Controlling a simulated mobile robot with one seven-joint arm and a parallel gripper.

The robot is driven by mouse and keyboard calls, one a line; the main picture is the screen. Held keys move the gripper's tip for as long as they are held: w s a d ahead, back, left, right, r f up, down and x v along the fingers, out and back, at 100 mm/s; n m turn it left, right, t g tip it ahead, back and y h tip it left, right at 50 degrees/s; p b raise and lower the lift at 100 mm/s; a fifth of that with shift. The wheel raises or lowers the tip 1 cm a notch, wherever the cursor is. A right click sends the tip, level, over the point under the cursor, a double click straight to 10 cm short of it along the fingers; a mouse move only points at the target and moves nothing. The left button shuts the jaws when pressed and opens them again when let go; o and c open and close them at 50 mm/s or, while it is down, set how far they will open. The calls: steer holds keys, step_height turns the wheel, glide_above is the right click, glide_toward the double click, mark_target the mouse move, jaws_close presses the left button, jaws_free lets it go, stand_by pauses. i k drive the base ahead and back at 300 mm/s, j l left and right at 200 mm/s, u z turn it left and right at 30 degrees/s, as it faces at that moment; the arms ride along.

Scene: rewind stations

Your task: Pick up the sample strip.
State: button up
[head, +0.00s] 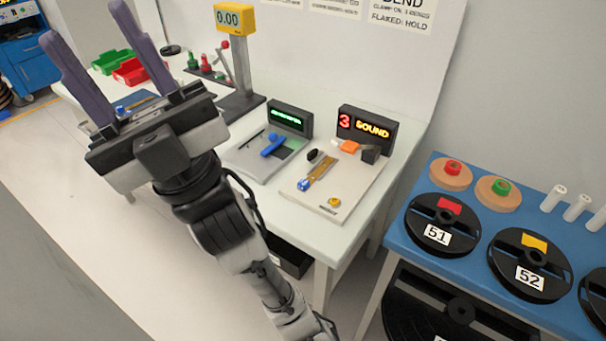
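My gripper (84,24) is raised at the upper left, in front of the bench. Its two purple fingers are wide apart with nothing between them. A narrow brown-tan strip (321,168) lies on a pale plate (350,194) at the right part of the bench; it looks like the sample strip, but I cannot be sure. A blue knob (304,184) is at its near end and a black knob (313,155) beside its far end. The gripper is well to the left of the strip, not touching it.
Red and green bins stand farther back. A blue table (466,215) with numbered reels is at right.

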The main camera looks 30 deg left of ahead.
mark_target(304, 184)
steer(key=j+z, duration=0.1)
steer(key=j, duration=0.4)
steer(key=k+j+z, duration=0.1)
steer(key=j, duration=0.4)
steer(key=k+j+z, duration=0.1)
steer(key=j, duration=0.4)
steer(key=j+z, duration=0.1)
steer(key=j, duration=0.4)
steer(key=k+j, duration=0.2)
steer(key=j, duration=0.3)
steer(key=k+j+z, duration=0.15)
steer(key=j, duration=0.35)
steer(key=k+j+z, duration=0.1)
steer(key=j, duration=0.35)
steer(key=k+j+z, duration=0.1)
steer(key=j, duration=0.35)
steer(key=i, duration=0.95)
